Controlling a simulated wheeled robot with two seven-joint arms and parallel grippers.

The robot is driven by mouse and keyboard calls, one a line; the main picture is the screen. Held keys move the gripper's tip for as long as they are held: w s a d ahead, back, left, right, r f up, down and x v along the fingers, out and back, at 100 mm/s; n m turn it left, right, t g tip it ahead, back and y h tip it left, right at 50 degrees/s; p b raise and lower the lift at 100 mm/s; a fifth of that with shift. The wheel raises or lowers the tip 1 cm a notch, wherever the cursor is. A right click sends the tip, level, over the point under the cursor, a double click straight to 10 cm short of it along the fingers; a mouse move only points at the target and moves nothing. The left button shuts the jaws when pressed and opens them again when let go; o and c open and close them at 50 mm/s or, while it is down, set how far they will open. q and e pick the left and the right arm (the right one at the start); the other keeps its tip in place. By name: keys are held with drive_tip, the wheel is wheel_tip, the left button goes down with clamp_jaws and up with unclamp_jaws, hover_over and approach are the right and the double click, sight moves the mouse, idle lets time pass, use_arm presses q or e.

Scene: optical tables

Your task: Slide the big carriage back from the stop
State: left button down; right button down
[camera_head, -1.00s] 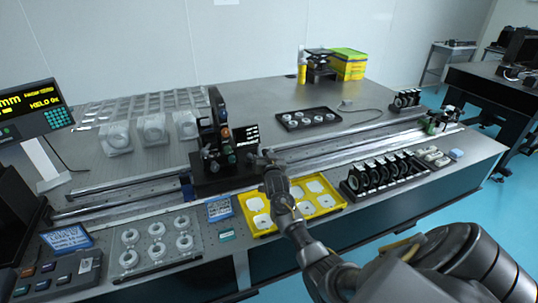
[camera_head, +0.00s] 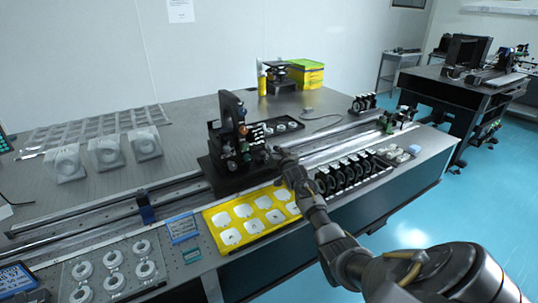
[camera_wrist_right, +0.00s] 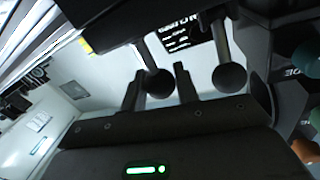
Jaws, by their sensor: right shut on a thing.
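The big carriage (camera_head: 229,128) is a tall black assembly with knobs and fittings on a black base. It rides on the long rails, in the middle of the head view. The exact contact is partly hidden. My left gripper is not in view.
A yellow tray (camera_head: 224,249) of white pieces lies in front of the carriage. A black rack of round optics (camera_head: 350,173) stands right of my forearm. Clear-cased parts (camera_head: 107,152) stand behind the rails at left. The rails run on to the right.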

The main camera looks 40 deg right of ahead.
drive_tip(key=shift+f, duration=0.15)
drive_tip(key=shift+a, duration=0.25)
drive_tip(key=c, duration=1.1)
unclamp_jaws()
drive_tip(key=shift+w, duration=0.1)
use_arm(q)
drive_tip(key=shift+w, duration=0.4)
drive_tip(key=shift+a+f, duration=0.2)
use_arm(e)
drive_tip(key=v, duration=1)
drive_tip(key=shift+s, duration=0.4)
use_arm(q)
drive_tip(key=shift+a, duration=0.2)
